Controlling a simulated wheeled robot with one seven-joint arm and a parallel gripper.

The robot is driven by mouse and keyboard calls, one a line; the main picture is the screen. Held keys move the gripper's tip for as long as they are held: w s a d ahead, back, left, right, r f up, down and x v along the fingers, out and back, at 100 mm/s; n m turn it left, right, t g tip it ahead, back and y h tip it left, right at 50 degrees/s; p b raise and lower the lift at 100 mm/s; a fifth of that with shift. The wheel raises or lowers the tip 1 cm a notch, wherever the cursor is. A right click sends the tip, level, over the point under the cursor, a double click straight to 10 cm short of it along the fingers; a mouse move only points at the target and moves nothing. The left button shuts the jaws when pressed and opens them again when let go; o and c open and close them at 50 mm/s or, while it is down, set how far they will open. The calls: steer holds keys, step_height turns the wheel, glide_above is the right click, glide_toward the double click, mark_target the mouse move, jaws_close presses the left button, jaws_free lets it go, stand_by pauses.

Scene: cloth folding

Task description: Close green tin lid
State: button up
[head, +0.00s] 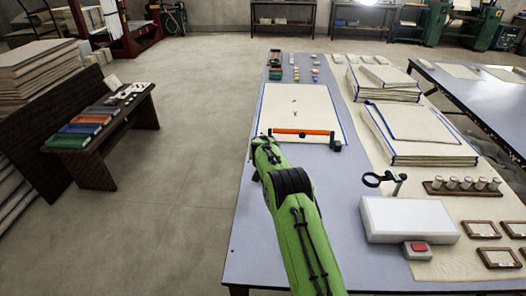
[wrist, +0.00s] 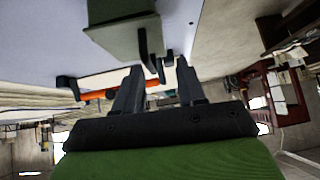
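In the wrist view, which looks upside down, a dull green box-shaped tin (wrist: 118,28) hangs in from the top edge. A dark bar-like piece (wrist: 150,48) stands at its side. I cannot tell how its lid stands. My gripper (wrist: 162,80) has its two dark fingers apart, with nothing visible between them. The tin appears beyond the fingertips, apart from them. In the head view, my green arm reaches over the table and hides the gripper.
An orange bar with black ends (head: 303,131) lies across a blue-edged sheet (head: 300,105), just beyond my arm. Cloth stacks (head: 420,135), a magnifier (head: 371,180) and a white box (head: 405,218) stand to the right. The floor left of the table is clear up to a low bench (head: 105,150).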

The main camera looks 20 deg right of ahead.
steer(key=v, duration=1.2)
steer(key=shift+a+r+p, duration=0.2)
steer(key=shift+r+p, duration=0.05)
steer(key=shift+p, duration=0.2)
steer(key=s+a+r+n+g+y+p, duration=0.1)
steer(key=s+a+r+p, duration=0.1)
steer(key=s+r, duration=0.75)
steer(key=s+a+r+n+p, duration=0.1)
steer(key=s+a+r+p, duration=0.15)
steer(key=s+r, duration=0.65)
steer(key=s+a+n+g+y+p, duration=0.1)
steer(key=s+a+n+p, duration=0.1)
steer(key=s, duration=2.4)
steer(key=shift+a+f+n+g+y, duration=0.3)
steer(key=shift+a+f, duration=0.15)
steer(key=shift+a, duration=0.2)
